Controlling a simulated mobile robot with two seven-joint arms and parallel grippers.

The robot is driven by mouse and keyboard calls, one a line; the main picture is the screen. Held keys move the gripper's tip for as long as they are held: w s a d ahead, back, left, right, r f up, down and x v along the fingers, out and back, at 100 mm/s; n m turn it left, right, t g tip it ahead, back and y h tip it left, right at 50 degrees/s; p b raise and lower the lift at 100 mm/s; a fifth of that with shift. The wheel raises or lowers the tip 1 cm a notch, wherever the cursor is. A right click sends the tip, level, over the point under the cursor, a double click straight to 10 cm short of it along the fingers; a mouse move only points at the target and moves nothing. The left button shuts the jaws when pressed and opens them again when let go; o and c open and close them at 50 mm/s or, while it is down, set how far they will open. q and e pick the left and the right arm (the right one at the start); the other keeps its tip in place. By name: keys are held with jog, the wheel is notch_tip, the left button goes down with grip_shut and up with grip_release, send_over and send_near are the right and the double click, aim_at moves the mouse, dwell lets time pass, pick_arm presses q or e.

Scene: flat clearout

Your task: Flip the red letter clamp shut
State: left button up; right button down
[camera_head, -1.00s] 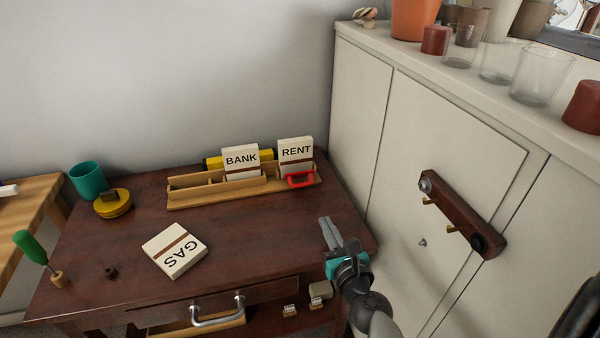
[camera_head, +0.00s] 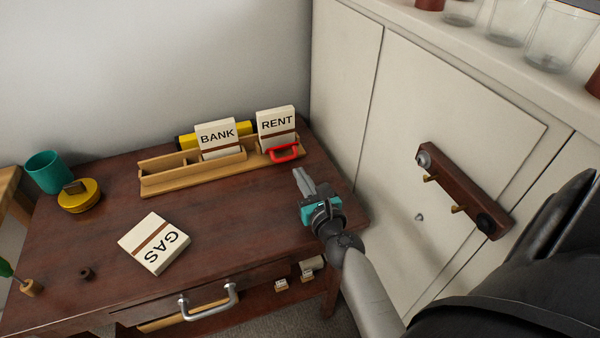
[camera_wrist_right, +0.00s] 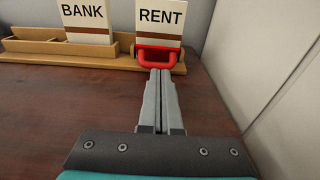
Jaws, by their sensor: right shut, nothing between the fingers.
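The red letter clamp (camera_head: 285,153) is a red loop at the front of the wooden letter rack (camera_head: 190,181), below the RENT bundle (camera_head: 277,122). It juts forward from the rack, and it also shows in the right wrist view (camera_wrist_right: 157,65). My right gripper (camera_head: 301,174) is shut and empty, just in front of the clamp and pointing at it. In the wrist view its fingertips (camera_wrist_right: 160,74) overlap the lower edge of the red loop; I cannot tell whether they touch. My left gripper is not in view.
The BANK bundle (camera_head: 218,137) stands in the rack beside RENT. A teal cup (camera_head: 48,173) and yellow tin (camera_head: 79,196) stand left. The cabinet (camera_head: 375,120) with a hook rail (camera_head: 462,190) borders the right.

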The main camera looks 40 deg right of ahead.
aim_at(285, 147)
jog(key=b+x, duration=0.1)
jog(key=x, duration=0.6)
jog(key=shift+w, duration=0.15)
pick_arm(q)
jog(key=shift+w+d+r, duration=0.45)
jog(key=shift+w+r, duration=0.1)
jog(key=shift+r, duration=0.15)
pick_arm(e)
jog(key=shift+w+d, duration=0.15)
jog(key=shift+w, duration=0.3)
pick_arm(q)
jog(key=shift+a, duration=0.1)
